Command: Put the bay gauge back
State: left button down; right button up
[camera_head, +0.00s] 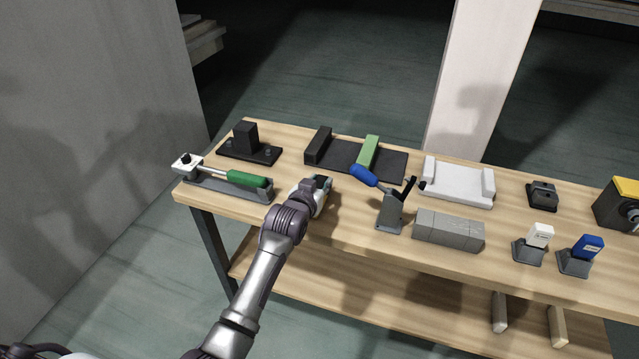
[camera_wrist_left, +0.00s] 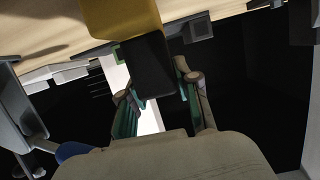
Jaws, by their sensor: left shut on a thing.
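My left gripper (camera_head: 322,184) is over the table's front left part, left of the blue-handled tool. In the left wrist view, the gripper (camera_wrist_left: 157,92) is shut on a yellow-and-black piece (camera_wrist_left: 148,62). I take it for the bay gauge, but cannot be sure. In the head view the hand hides this piece. Behind the hand lies a black bay tray (camera_head: 343,158) with a black block (camera_head: 318,145) at its left end and a green bar (camera_head: 367,152) across it. To its right is an empty white bay (camera_head: 458,183) with raised ends. My right gripper is out of view.
A green-handled tool (camera_head: 248,179) lies in a grey cradle at left, near a black fixture (camera_head: 247,142). The blue-handled tool (camera_head: 364,175) leans in a grey stand (camera_head: 391,213). Grey blocks (camera_head: 447,229), two small holders and a yellow-topped box (camera_head: 626,189) stand farther right.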

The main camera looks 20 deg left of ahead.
pick_arm(q)
jog(key=shift+f, duration=0.1)
jog(key=c, duration=1.3)
grip_release()
jog(key=shift+f, duration=0.15)
jog(key=o, duration=0.5)
